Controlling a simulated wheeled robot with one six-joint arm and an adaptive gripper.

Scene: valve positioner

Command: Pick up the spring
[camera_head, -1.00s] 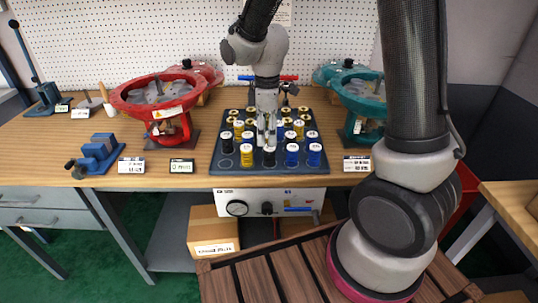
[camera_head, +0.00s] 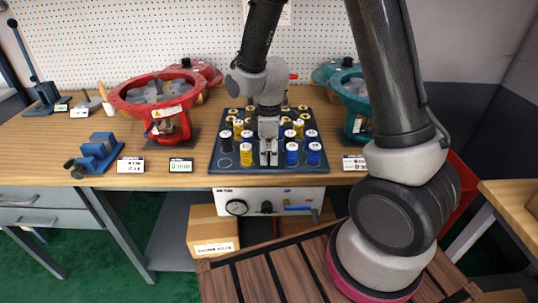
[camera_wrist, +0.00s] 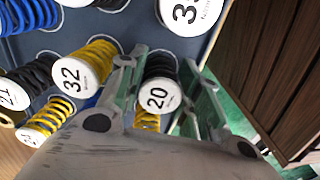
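The spring board (camera_head: 216,165) holds rows of upright springs with white numbered caps, black, yellow and blue. In the wrist view a black spring capped "20" (camera_wrist: 158,95) stands between the two fingers of my gripper (camera_wrist: 168,70). A finger lies on each side of it, apart at the tips; any contact is not clear. In the head view my gripper (camera_head: 268,152) points down over the middle of the front row and hides the spring there. A yellow spring "32" (camera_wrist: 82,70) stands just beside the left finger. The task does not say which spring is meant.
A yellow spring (camera_head: 246,154) and a blue spring (camera_head: 291,154) flank my gripper closely. A red actuator housing (camera_head: 155,100) stands left and a teal one (camera_head: 357,105) right. A blue vise (camera_head: 98,152) lies at the left. Small label signs line the bench's front edge.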

